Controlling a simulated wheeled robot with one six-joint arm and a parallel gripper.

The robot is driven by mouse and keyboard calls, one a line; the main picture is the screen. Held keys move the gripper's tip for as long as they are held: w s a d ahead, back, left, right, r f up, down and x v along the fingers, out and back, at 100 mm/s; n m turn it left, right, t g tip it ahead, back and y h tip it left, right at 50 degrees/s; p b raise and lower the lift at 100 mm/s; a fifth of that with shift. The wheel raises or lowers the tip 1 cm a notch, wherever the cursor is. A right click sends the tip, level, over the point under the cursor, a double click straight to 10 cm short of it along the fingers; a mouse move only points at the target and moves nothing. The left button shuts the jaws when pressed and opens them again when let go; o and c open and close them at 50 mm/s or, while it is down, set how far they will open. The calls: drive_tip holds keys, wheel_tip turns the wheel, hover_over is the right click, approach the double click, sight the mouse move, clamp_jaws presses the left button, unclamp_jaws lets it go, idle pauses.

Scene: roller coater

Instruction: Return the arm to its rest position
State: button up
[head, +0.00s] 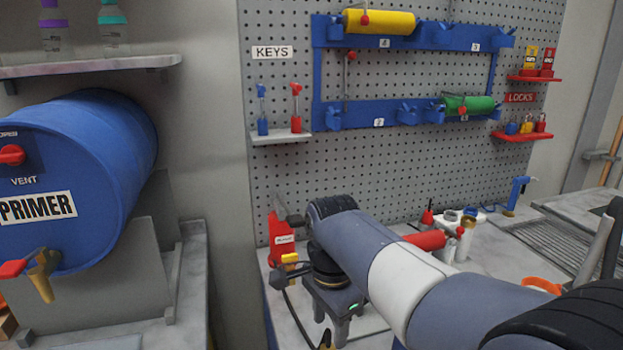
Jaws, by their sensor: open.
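My arm (402,280) reaches from the lower right corner across the bench toward the pegboard, and its wrist bends downward near the bench's left end. My gripper (331,325) hangs below the wrist over the bench top, pointing down. Its fingers are apart and I see nothing held between them. The part of the bench behind the arm is hidden.
The pegboard (285,185) carries a blue rack (378,108) with yellow and green rollers. A red device (280,240) stands just left of my wrist.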

sight(329, 349)
wheel_tip(329, 349, down, 8)
drive_tip(key=shift+s+r+b, duration=0.15)
drive_tip(key=shift+b, duration=0.2)
